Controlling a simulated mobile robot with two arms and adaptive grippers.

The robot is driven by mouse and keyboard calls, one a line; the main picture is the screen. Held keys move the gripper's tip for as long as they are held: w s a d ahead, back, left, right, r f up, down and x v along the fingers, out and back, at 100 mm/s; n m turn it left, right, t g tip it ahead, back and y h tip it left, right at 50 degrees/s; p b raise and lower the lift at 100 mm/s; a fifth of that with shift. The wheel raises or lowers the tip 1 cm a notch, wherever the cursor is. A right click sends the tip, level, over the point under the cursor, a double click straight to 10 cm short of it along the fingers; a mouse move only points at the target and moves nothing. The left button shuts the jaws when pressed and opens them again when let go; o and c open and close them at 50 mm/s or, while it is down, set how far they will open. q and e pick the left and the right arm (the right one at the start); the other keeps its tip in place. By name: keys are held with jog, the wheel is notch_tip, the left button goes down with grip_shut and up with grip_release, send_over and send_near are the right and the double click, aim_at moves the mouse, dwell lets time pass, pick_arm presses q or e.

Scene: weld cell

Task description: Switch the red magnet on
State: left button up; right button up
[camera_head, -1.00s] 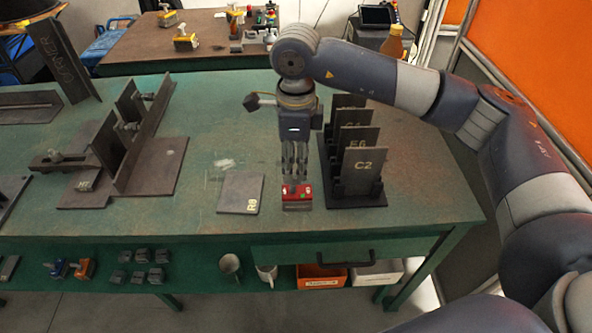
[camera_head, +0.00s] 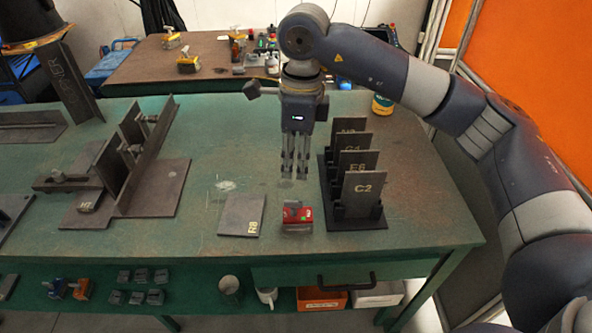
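The red magnet (camera_head: 297,216) is a small red block with a grey base and a grey part on top. It sits on the green bench near its front edge, with a small green mark on its right side. My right gripper (camera_head: 295,178) hangs above and behind the magnet, pointing down and apart from it. Its fingers look narrowly parted, with nothing visible between them. The exact switch position of the magnet is too small to tell. My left gripper is not in view.
A flat plate (camera_head: 241,215) lies just left of the magnet. A dark rack (camera_head: 357,222) with several upright plates, the front one marked C2 (camera_head: 362,190), stands close on the right. A welded angle fixture (camera_head: 150,195) stands further left. The bench between plate and fixture is clear.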

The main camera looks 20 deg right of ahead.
aim_at(293, 201)
jog(key=s+d+f+t+y+p, duration=0.15)
jog(key=d+y+p, duration=0.25)
jog(key=p, duration=0.6)
jog(key=p+x, duration=0.3)
jog(key=x, duration=0.6)
jog(key=shift+w+f, duration=0.1)
jog(key=shift+f, duration=0.15)
jog(key=shift+w+a+f, duration=0.1)
jog(key=shift+a+f, duration=0.1)
jog(key=shift+f, duration=0.45)
